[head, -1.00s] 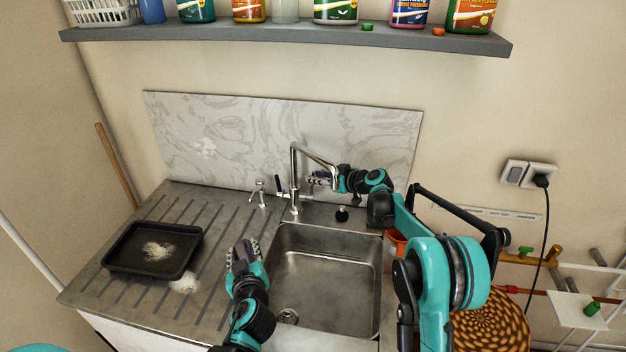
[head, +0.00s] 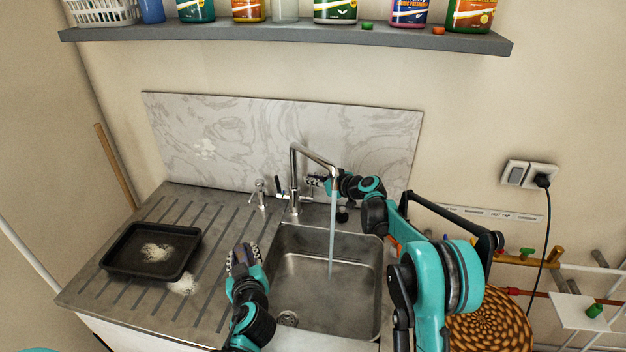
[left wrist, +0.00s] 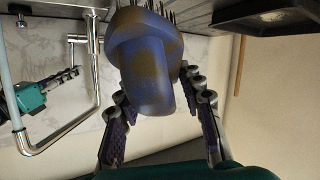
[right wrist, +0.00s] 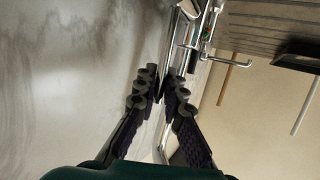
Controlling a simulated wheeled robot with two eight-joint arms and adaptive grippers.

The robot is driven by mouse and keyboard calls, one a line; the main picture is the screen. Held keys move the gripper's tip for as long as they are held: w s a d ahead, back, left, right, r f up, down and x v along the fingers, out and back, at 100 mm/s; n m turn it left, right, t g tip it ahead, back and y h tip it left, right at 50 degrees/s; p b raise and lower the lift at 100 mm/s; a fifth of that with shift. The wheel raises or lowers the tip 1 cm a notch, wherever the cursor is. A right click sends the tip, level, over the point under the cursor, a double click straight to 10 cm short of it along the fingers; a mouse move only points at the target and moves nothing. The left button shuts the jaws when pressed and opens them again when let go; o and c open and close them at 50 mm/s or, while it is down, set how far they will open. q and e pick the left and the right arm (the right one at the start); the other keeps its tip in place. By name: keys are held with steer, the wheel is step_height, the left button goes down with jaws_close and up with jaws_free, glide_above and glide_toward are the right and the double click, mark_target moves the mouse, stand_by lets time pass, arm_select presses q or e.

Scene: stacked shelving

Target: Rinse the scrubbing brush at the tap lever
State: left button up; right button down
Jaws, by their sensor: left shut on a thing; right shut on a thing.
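The scrubbing brush (left wrist: 150,65) is blue-purple with brown stains and dark bristles. My left gripper (left wrist: 160,90) is shut on it; in the head view this gripper (head: 243,256) is over the left rim of the sink, and the brush is mostly hidden there. The tap (head: 297,175) is a bent chrome pipe behind the sink. Water (head: 332,225) runs from its spout into the basin, to the right of the brush and apart from it. My right gripper (head: 314,184) is behind the spout, shut on the tap lever, which its fingers (right wrist: 160,82) mostly hide.
The steel sink (head: 300,262) is otherwise clear. A black tray (head: 125,265) with white grains stands on the drainboard at left, with a small white pile (head: 184,284) beside it. A shelf of bottles (head: 290,36) hangs above. A woven round item (head: 490,332) is at lower right.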

arm_select(q)
steer(key=shift+f, duration=0.2)
arm_select(e)
steer(key=shift+s+t, duration=0.2)
steer(key=shift+t, duration=0.1)
steer(key=c, duration=1.6)
jaws_free()
steer(key=v, duration=1.2)
